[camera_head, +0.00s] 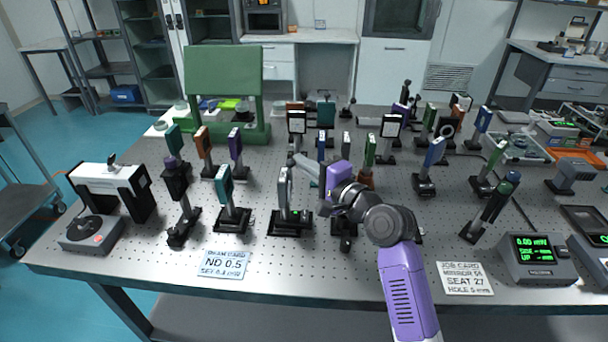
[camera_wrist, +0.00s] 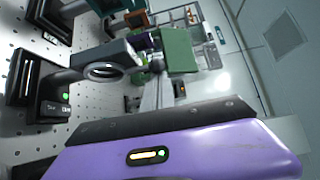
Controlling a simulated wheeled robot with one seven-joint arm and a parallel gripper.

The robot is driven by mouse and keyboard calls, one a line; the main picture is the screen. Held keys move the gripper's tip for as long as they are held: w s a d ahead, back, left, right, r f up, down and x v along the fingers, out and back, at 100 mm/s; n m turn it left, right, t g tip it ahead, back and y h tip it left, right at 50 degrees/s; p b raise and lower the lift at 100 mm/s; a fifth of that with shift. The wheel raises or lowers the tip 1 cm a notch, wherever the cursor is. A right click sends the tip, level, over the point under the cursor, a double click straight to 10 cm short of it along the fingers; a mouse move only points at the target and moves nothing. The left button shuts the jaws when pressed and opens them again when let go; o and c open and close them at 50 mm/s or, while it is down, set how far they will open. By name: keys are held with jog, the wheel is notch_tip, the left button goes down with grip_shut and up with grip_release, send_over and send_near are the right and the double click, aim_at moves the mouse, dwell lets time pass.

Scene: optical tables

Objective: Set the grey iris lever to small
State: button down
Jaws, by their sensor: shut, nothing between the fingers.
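The grey iris (camera_head: 285,188) stands upright on a black base with small white labels, near the front middle of the table. In the wrist view a grey ring in a dark housing (camera_wrist: 103,72), seemingly the iris, lies left of my fingers. My gripper (camera_head: 297,160) is shut and empty, its grey fingers reaching left to the top of the iris. In the wrist view its fingertips (camera_wrist: 157,66) are just right of the ring. I cannot tell whether they touch it. The lever is not clearly distinguishable, so its setting cannot be told.
A teal-framed optic (camera_head: 224,185) stands close left of the iris. Several mounted optics stand behind and right. A card reading ND 0.5 (camera_head: 224,264) and a job card (camera_head: 465,279) lie along the front edge.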

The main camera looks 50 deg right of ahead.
aim_at(291, 165)
jog(key=a+n+t+b, duration=0.1)
jog(key=b, duration=0.3)
jog(key=s+a+n+t+b, duration=0.1)
jog(key=n+t+b, duration=0.1)
jog(key=b, duration=0.2)
jog(key=s+a+f+n+t+y+b, duration=0.1)
jog(key=b, duration=0.4)
jog(key=shift+s+n, duration=0.15)
jog(key=shift+n, duration=0.25)
jog(key=shift+r, duration=0.35)
jog(key=shift+p, duration=0.3)
